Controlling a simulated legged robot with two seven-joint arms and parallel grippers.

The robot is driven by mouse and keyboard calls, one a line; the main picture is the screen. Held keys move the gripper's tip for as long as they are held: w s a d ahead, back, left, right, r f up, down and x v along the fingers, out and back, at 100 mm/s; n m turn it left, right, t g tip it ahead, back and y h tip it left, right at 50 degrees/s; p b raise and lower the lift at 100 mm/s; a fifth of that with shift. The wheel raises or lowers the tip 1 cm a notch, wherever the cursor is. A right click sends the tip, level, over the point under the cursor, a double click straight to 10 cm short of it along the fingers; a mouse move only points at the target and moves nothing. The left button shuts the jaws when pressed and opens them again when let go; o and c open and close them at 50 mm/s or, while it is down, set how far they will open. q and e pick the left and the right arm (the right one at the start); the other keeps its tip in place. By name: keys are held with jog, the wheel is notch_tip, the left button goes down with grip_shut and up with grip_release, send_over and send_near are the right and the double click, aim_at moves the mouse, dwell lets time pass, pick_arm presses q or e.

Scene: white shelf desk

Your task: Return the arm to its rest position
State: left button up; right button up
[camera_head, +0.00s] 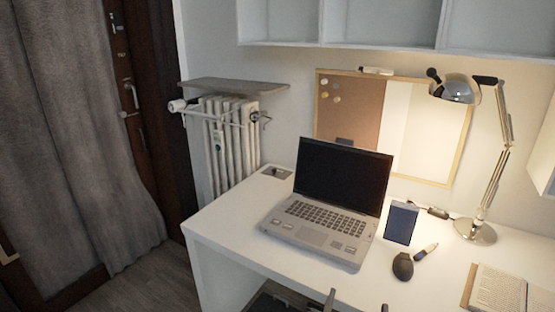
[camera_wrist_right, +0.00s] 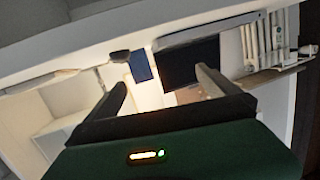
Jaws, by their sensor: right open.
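My right gripper (camera_head: 357,304) shows only as two fingertips at the bottom edge of the head view, in front of the desk's near side. In the right wrist view, the two fingers of this gripper (camera_wrist_right: 162,88) are spread apart with nothing between them. The rest of my right arm is out of the head view. My left gripper is not in view. The white desk (camera_head: 225,232) fills the middle and right of the head view.
An open laptop (camera_head: 340,180) stands on the desk. Right of it are a tablet (camera_head: 401,223), a dark mouse (camera_head: 403,266), a lamp (camera_head: 475,231) and an open book (camera_head: 500,292). A radiator (camera_head: 230,140) is behind on the left. Shelves (camera_head: 380,22) hang above.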

jog(key=s+a+f+n+g+y, duration=0.35)
jog(key=s+f+g+y, duration=0.2)
jog(key=f, duration=0.35)
jog(key=s+d+f+n+g+p, duration=0.1)
jog(key=s+d+g, duration=0.2)
jog(key=s, duration=0.3)
jog(key=s+d+f+g, duration=0.2)
jog(key=s+g, duration=0.2)
jog(key=s, duration=0.1)
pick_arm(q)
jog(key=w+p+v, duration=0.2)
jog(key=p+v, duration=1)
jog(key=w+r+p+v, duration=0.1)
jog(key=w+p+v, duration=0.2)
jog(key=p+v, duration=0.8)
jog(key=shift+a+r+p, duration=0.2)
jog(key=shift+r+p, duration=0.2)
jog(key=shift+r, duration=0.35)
pick_arm(e)
jog(key=w+v, duration=0.2)
jog(key=v, duration=0.9)
jog(key=w+r+v, duration=0.1)
jog(key=w+v, duration=0.1)
jog(key=v, duration=1)
jog(key=shift+w+a+r, duration=0.2)
jog(key=shift+w, duration=0.05)
jog(key=shift+w, duration=0.1)
